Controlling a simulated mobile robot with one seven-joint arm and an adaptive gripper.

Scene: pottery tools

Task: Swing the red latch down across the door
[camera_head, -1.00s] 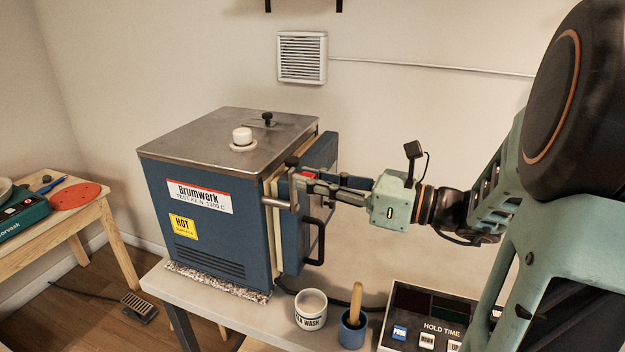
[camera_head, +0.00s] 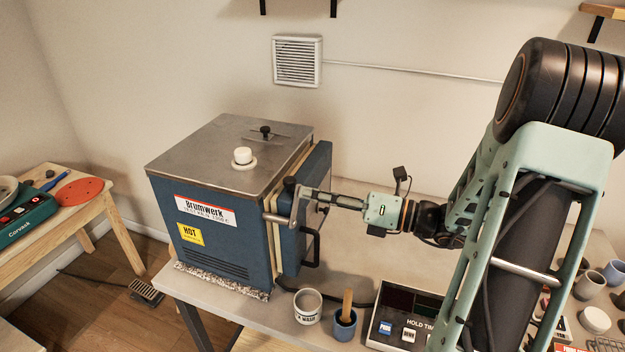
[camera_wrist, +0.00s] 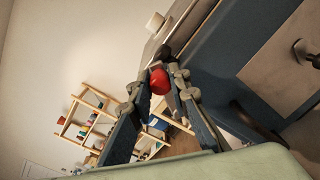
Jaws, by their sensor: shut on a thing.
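The blue kiln (camera_head: 208,250) stands on the table, with its blue door (camera_head: 289,250) on the right side and a cream seal between them. The door looks closed against the seal. My gripper (camera_head: 304,196) is at the upper part of the door's outer face. In the wrist view, the red latch end (camera_wrist: 159,80) is a rounded red knob between the two fingertips of my gripper (camera_wrist: 164,76), which are shut on it. In the head view the fingers hide the red part. A metal bar (camera_head: 277,218) shows beside the fingers at the door's near edge.
A black door handle (camera_head: 316,248) sticks out below my gripper. A white cup (camera_head: 307,307), a blue pot (camera_head: 345,325) with a wooden handle and a control box (camera_head: 398,310) stand in front. The tabletop behind my wrist looks clear.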

